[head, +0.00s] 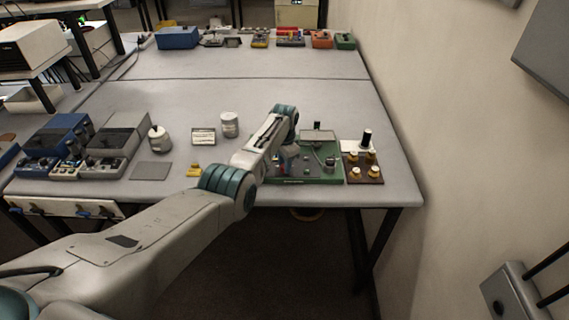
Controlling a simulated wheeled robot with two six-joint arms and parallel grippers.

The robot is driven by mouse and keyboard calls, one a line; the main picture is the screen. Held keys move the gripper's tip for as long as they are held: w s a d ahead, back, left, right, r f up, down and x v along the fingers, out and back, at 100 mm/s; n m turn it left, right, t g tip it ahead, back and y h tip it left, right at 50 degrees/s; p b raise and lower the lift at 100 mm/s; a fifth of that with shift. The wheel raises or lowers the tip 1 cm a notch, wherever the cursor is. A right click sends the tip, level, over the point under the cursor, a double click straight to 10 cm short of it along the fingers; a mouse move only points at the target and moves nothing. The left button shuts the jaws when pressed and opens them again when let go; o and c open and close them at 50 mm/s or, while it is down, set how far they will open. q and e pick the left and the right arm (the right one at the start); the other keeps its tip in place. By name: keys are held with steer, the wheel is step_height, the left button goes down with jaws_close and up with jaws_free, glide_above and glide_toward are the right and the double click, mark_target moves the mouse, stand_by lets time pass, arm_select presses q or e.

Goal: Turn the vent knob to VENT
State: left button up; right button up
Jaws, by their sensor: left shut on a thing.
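A green board (322,181) with small fittings lies near the front right of the table. A grey upright fitting (329,163) stands on its right part, and a pale plate (318,135) is at its back. My left arm reaches in over the board's left part. My left gripper (283,168) is low over that part, shut on what seems to be the vent knob; the knob is too small and too covered to make out, and so is its setting. My right gripper is not in view.
A white jar (229,125), a round pot (159,139) and blue and grey boxes (58,138) stand to the left. The table's middle (250,92) is clear.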

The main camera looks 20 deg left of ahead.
arm_select(q)
steer(key=shift+w+r, duration=0.1)
steer(key=shift+r, duration=0.05)
steer(key=o, duration=1)
step_height(320, 180, up, 11)
steer(key=b, duration=0.2)
steer(key=shift+f, duration=0.25)
